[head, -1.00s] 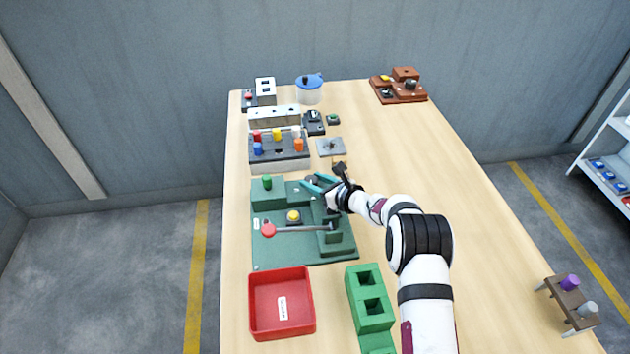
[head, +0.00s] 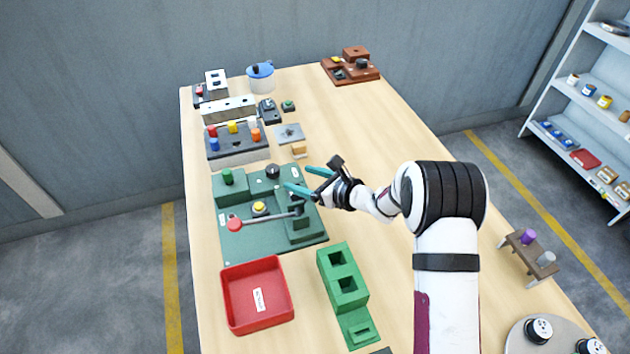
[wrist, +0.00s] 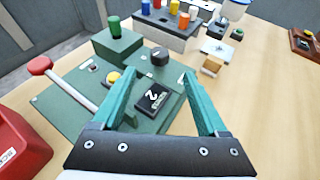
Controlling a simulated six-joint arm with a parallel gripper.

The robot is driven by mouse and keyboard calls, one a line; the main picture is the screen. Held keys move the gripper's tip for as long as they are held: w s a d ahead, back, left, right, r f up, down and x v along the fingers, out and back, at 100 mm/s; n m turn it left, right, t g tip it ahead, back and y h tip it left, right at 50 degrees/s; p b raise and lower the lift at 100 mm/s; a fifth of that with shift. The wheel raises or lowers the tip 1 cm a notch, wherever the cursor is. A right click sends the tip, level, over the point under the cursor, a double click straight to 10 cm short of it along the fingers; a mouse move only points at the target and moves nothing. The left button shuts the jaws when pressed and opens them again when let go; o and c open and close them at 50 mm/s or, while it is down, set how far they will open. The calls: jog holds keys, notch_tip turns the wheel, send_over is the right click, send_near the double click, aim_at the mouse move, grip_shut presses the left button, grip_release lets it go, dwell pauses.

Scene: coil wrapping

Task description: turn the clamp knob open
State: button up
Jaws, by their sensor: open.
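A dark round knob (head: 272,171), which looks like the clamp knob, stands on the far part of the green fixture (head: 240,245). It also shows in the wrist view (wrist: 160,57), beyond and roughly between my fingertips. My gripper (head: 297,178) is open and empty, its teal fingers apart, to the right of the knob. I see no contact with the knob. The fixture also carries a green cylinder (head: 227,176), a yellow button (head: 259,208) and a red-ended lever (head: 234,224).
A red tray (head: 228,301) and a green block with square holes (head: 331,262) stand at the near side. A grey rack of coloured pegs (head: 236,152) stands behind the fixture. A small tan block (head: 299,149) lies nearby. The table's right side is mostly clear.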

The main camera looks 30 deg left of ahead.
jog(key=v, duration=0.5)
jog(key=m, duration=3.6)
send_near(274, 170)
jog(key=x, duration=0.9)
jog(key=shift+a, duration=0.1)
